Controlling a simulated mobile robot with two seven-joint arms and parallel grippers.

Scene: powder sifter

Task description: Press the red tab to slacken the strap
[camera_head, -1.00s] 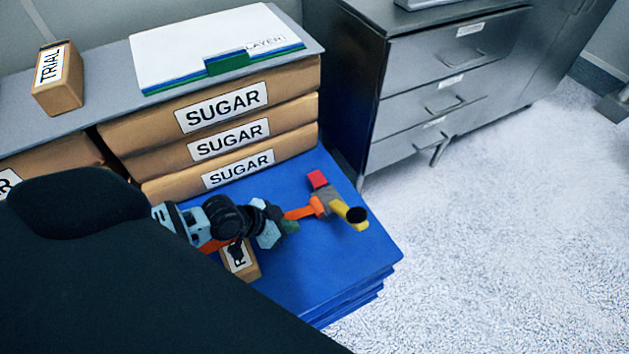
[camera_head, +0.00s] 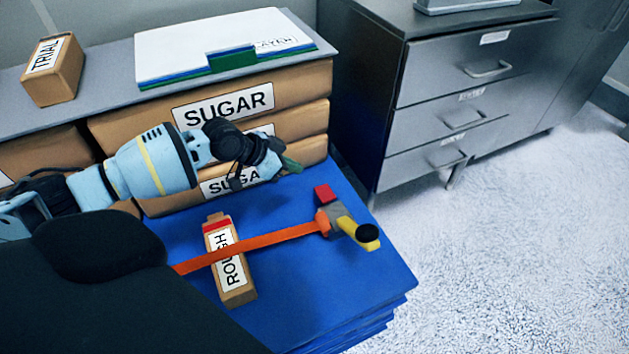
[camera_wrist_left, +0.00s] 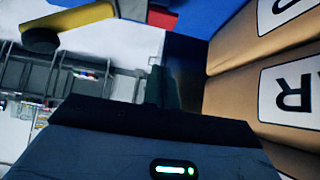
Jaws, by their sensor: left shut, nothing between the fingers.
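The red tab (camera_head: 324,194) is a small red block on a grey buckle (camera_head: 340,215) at the right part of the blue stack (camera_head: 300,270). A yellow lever with a black end (camera_head: 364,236) sticks out from the buckle. The orange strap (camera_head: 275,239) runs left from the buckle across a carton labelled ROUGH (camera_head: 231,262). My left gripper (camera_head: 292,165) is shut and empty, above and left of the red tab, in front of the sugar sacks. Its fingers (camera_wrist_left: 161,88) show dark in the left wrist view, with the yellow lever (camera_wrist_left: 70,20) at upper left. My right gripper is not in view.
Several brown SUGAR sacks (camera_head: 290,125) are stacked behind the blue stack. A grey shelf top holds a TRIAL carton (camera_head: 54,72) and white folders (camera_head: 210,45). A grey drawer cabinet (camera_head: 440,110) stands at the right. The floor at right is clear.

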